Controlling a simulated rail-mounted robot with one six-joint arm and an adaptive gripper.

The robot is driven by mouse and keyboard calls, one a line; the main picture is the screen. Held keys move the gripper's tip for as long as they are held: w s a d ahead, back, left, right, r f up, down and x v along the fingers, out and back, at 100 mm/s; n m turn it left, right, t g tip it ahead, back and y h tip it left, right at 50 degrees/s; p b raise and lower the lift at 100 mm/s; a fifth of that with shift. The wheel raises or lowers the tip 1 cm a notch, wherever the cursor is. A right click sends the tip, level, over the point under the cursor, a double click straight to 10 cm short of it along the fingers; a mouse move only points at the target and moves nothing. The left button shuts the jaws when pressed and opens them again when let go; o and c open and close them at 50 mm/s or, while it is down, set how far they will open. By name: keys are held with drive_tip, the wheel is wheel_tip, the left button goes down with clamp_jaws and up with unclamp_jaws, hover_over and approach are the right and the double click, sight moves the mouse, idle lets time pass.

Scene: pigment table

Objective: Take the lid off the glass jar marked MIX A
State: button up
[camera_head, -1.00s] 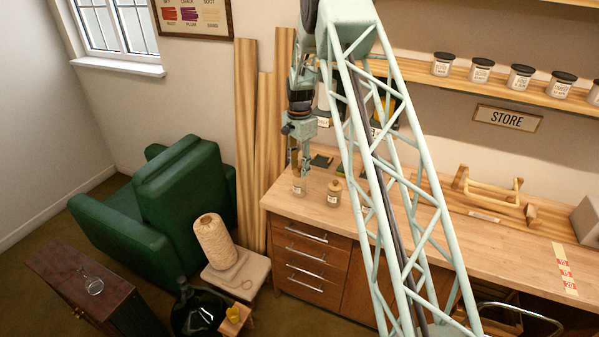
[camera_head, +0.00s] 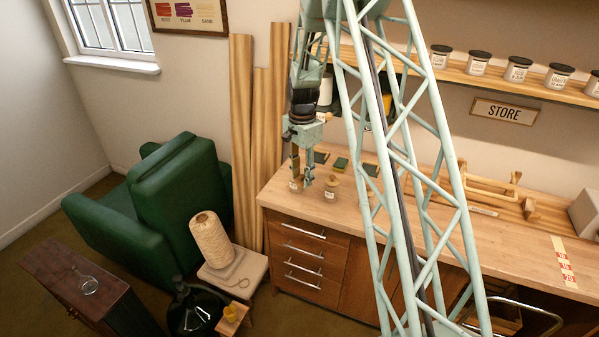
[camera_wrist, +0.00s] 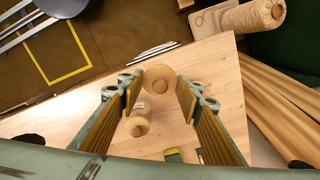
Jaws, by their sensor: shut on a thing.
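My gripper (camera_head: 302,178) is over the left end of the wooden worktop. In the wrist view its two fingers (camera_wrist: 159,90) are on either side of a round pale wooden lid (camera_wrist: 160,73) with a darker knob, and they are shut on it. A small labelled glass jar (camera_head: 296,185) stands right below the gripper. In the wrist view the lid hides what is under it. I cannot tell whether the lid still touches the jar. A second jar with a wooden lid (camera_head: 332,188) stands to the right, and also shows in the wrist view (camera_wrist: 136,126). The labels are too small to read.
The wooden worktop (camera_head: 400,225) has small dark and green blocks (camera_head: 341,164) behind the jars. Lidded jars (camera_head: 478,63) stand on the shelf above. Wooden planks (camera_head: 242,140) lean on the wall to the left. The worktop's front edge is close to the gripper.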

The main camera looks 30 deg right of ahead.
sight(301, 183)
drive_tip(key=shift+s+a+r+b, duration=0.1)
drive_tip(key=shift+s+a, duration=0.1)
drive_tip(key=shift+s, duration=0.55)
drive_tip(key=shift+s+a+r+b, duration=0.1)
drive_tip(key=shift+s+a, duration=0.15)
drive_tip(key=shift+s, duration=0.5)
drive_tip(key=shift+s+a+r+b, duration=0.1)
drive_tip(key=shift+s+a, duration=0.1)
drive_tip(key=shift+s, duration=0.55)
drive_tip(key=shift+f, duration=0.1)
drive_tip(key=shift+w+a+n+b, duration=0.3)
drive_tip(key=shift+a+b, duration=0.2)
drive_tip(key=w+a+r+n+b, duration=0.1)
drive_tip(key=w+a+n+b, duration=0.1)
drive_tip(key=a+n+b, duration=0.4)
drive_tip(key=w+a+n+b, duration=0.3)
drive_tip(key=a+n+b, duration=0.2)
drive_tip(key=a, duration=0.9)
drive_tip(key=shift+w+r+n+b, duration=0.3)
drive_tip(key=shift+r+n+b, duration=0.1)
drive_tip(key=shift+b, duration=0.75)
